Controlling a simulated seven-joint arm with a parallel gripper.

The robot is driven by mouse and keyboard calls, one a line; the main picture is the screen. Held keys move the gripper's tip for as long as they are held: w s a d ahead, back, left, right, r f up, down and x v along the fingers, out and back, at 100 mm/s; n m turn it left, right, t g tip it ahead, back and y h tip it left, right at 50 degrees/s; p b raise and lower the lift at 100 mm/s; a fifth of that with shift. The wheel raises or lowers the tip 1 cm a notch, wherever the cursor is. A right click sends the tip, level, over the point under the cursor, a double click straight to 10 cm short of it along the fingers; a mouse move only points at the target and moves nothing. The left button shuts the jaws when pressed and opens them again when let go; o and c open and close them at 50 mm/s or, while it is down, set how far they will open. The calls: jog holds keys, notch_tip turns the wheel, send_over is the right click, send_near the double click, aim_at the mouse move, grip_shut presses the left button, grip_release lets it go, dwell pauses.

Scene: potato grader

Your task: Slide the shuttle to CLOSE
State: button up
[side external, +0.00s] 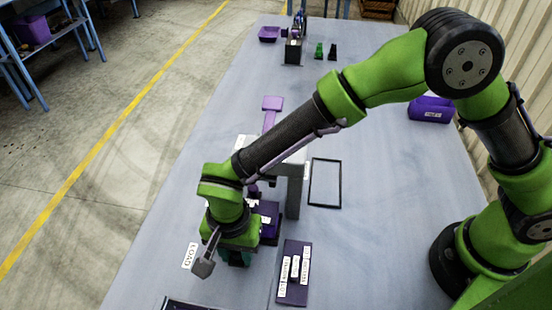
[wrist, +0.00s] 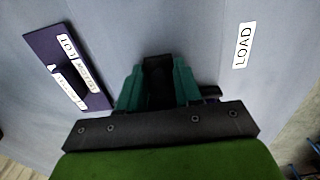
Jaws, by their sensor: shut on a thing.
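My gripper (side external: 238,258) points down low over the table, at the near end of a dark purple fixture (side external: 269,222). In the wrist view its two teal fingers (wrist: 158,82) are close together around a black piece (wrist: 158,70), which looks like the shuttle's handle. The rest of the shuttle is hidden by my wrist and fingers. A small dark edge (wrist: 210,91) shows just right of the fingers. A white LOAD label (side external: 190,256) lies on the table left of my gripper; it also shows in the wrist view (wrist: 243,46). No CLOSE label is readable.
A dark plate with white labels (side external: 294,272) lies right of my gripper. A grey upright frame (side external: 295,190) stands behind the fixture, with a black rectangular outline (side external: 325,183) to its right. A purple bin (side external: 431,109) stands farther right. The table's left side is clear.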

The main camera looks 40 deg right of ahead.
dwell(0.4)
jog(key=shift+w+d, duration=2.5)
jog(key=o, duration=0.5)
jog(key=shift+o, duration=0.2)
